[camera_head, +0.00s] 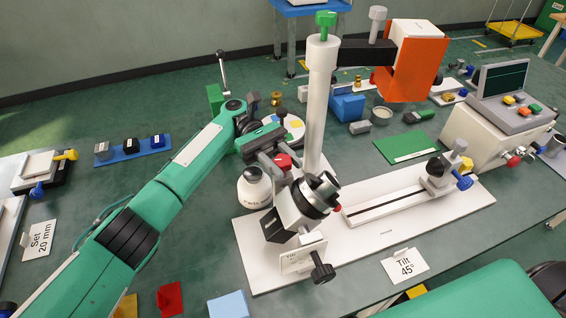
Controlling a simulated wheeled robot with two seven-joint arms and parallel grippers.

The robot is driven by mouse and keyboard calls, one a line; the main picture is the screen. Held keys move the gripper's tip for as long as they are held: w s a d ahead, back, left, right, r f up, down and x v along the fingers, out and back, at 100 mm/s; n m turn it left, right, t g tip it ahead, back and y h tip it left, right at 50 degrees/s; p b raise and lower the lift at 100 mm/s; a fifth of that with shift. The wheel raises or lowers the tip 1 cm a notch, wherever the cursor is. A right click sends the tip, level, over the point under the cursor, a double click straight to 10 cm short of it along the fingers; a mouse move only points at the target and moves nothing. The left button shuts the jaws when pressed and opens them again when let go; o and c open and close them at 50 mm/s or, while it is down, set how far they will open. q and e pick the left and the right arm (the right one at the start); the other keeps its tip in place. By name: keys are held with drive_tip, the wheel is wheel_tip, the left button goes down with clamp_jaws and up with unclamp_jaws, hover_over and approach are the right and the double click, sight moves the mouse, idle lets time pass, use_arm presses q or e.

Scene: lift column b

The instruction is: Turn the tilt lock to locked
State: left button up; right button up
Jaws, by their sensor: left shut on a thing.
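The tilt unit (300,208) is a white and grey block with a dark round collar, tilted, at the front left of a white base plate (270,268). A small scale plate (303,258) and a black knob (322,273) are at its lower front. A red knob (283,161) is at its upper back, beside a grey bar; I take it to be the tilt lock, but its markings are unreadable. My left gripper (277,158) reaches in from the left and is shut on the red knob; its fingers partly hide it. My right gripper is not in view.
A white column (320,105) with an orange-covered head (412,65) stands behind the tilt unit. A slide rail (395,202) runs right. A "Tilt 45°" card (405,265) stands in front. A control box (495,130) is at right.

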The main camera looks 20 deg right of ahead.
sight(283, 160)
use_arm(q)
drive_tip(key=o, duration=0.7)
wheel_tip(283, 160, up, 20)
drive_tip(key=shift+p, duration=0.3)
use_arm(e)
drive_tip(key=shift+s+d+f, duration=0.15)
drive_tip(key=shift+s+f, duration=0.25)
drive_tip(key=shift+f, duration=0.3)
